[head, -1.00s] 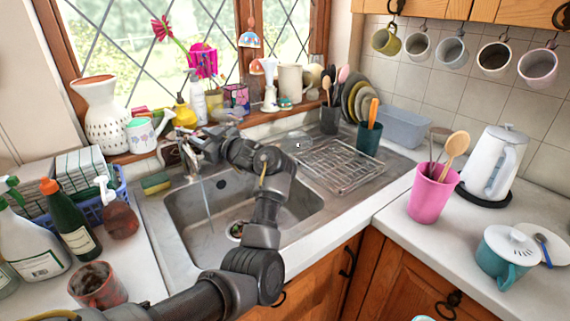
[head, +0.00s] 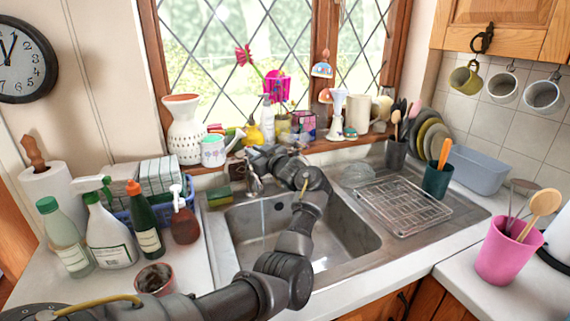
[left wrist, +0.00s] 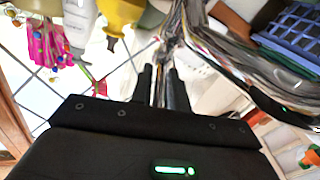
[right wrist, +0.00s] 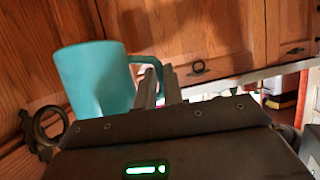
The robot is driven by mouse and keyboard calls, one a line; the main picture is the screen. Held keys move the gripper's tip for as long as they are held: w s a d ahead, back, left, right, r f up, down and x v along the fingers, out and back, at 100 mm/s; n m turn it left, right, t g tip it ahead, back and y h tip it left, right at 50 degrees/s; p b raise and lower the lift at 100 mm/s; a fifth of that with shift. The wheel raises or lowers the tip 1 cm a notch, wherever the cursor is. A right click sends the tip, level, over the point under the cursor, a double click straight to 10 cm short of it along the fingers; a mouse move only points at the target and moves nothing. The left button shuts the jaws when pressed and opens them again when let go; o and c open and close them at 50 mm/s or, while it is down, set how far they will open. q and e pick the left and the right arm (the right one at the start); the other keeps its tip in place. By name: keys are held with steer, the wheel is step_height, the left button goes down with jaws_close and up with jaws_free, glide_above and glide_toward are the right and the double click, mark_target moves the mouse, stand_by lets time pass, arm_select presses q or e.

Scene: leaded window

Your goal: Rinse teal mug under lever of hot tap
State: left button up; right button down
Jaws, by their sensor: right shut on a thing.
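The teal mug (right wrist: 95,80) shows in the right wrist view, in front of wooden cabinet doors. My right gripper (right wrist: 160,84) is shut on its handle, with the mug body on the left. The head view shows neither the mug nor my right gripper. My left gripper (head: 252,158) is at the tap (head: 254,185) behind the sink, partly hidden by its own wrist. In the left wrist view its two dark fingers (left wrist: 160,85) stand apart with a gap, close to shiny tap metal (left wrist: 178,40). The lever is hard to make out. A thin pale streak below the spout looks like water.
The sink basin (head: 335,235) lies under my left arm. A wire rack (head: 400,205) is on the drainer. Bottles and a blue basket (head: 150,215) crowd the left counter; a reddish mug (head: 155,280) stands in front. Vases and pots line the sill. A pink pot (head: 508,255) stands right.

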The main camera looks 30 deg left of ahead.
arm_select(q)
jaws_close()
steer(key=m+t+p, duration=0.1)
steer(key=p, duration=0.1)
steer(key=s+t+h+p, duration=0.1)
steer(key=t, duration=0.1)
steer(key=shift+a+r+m+p, duration=0.2)
steer(key=shift+r+m+p, duration=0.15)
steer(key=shift+m, duration=0.05)
steer(key=shift+s+a+f+m+t+h+p, duration=0.1)
steer(key=shift+m+t+h+p, duration=0.2)
steer(key=shift+m+t+p, duration=0.1)
steer(key=shift+f+m+t+h, duration=0.15)
steer(key=shift+m+t+h, duration=0.15)
steer(key=shift+m+t, duration=0.15)
